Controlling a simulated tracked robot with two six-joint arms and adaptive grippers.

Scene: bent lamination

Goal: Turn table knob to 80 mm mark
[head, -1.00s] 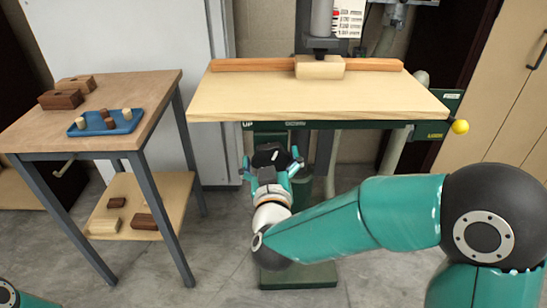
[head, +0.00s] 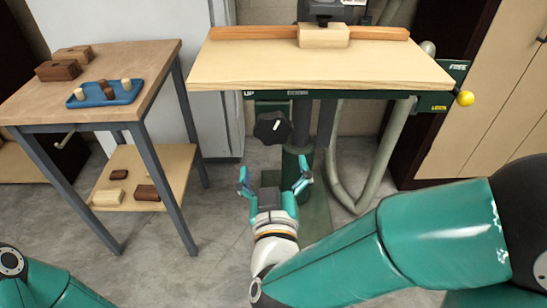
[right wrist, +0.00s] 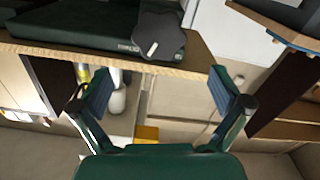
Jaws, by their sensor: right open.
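The black lobed table knob (head: 272,127) with a white pointer mark is under the front edge of the drill press table (head: 320,72). It also shows in the right wrist view (right wrist: 157,33), beyond the fingers and near the top. My right gripper (head: 274,182) is open and empty, below and in front of the knob, apart from it. In the right wrist view its two blue fingertips (right wrist: 154,90) are spread wide. The 80 mm mark cannot be made out. My left arm shows at the lower left, but its gripper is out of view.
A yellow-balled lever (head: 464,98) sticks out at the table's right end. A wooden fence (head: 235,33) and a pale block (head: 324,36) are on the table. A side bench (head: 150,65) at left holds a blue tray (head: 98,96) and wooden blocks.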

